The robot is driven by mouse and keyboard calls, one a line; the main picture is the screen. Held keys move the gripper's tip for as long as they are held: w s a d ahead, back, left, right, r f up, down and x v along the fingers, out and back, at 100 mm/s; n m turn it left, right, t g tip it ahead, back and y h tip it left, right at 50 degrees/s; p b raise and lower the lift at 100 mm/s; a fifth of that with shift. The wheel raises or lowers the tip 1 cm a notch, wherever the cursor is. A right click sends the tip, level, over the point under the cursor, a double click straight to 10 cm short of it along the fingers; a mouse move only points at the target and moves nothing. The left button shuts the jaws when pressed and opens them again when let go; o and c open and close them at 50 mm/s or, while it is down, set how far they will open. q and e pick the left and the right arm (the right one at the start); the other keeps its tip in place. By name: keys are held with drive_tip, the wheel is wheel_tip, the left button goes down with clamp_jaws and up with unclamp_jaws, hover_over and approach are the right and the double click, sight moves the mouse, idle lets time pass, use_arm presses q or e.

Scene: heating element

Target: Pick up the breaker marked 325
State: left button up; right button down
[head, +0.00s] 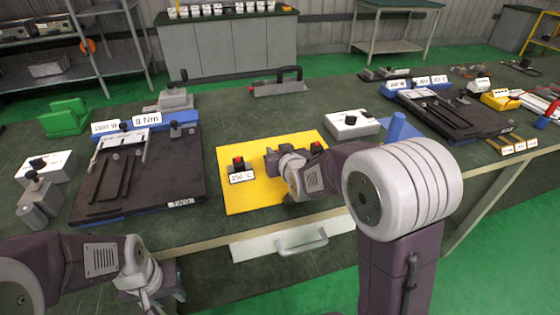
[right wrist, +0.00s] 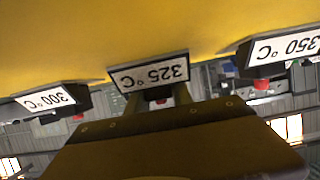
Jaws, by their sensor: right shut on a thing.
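The breaker marked 325 °C (right wrist: 150,74) is in the middle of the right wrist view, upside down there, against the yellow mat (right wrist: 120,25). My right gripper (right wrist: 160,103) is shut on it, with the gripper body filling the bottom of that view. In the head view my right gripper (head: 279,160) is low over the yellow mat (head: 240,203) and hides the 325 breaker. I cannot tell whether the breaker is clear of the mat. My left gripper (head: 150,294) is at the bottom left, in front of the table edge; its fingers are unclear.
The 350 °C breaker (right wrist: 275,52) and the 300 °C breaker (right wrist: 52,101) stand on either side of the held one. The 350 breaker also shows in the head view (head: 239,170). A dark fixture plate (head: 170,185) lies left and a white box (head: 351,124) behind right.

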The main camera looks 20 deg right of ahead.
drive_tip(key=shift+r, duration=0.15)
drive_tip(key=shift+r, duration=0.4)
drive_tip(key=r+p, duration=0.1)
drive_tip(key=r, duration=0.1)
drive_tip(key=d+r, duration=0.1)
drive_tip(key=r, duration=0.1)
drive_tip(key=shift+s+p, duration=0.2)
drive_tip(key=shift+p, duration=0.15)
drive_tip(key=s+d+r, duration=0.2)
drive_tip(key=shift+d+p, duration=0.3)
drive_tip(key=shift+p, duration=0.1)
drive_tip(key=s+d+r+p, duration=0.4)
drive_tip(key=d+p, duration=0.1)
drive_tip(key=d, duration=0.1)
drive_tip(key=shift+s, duration=0.15)
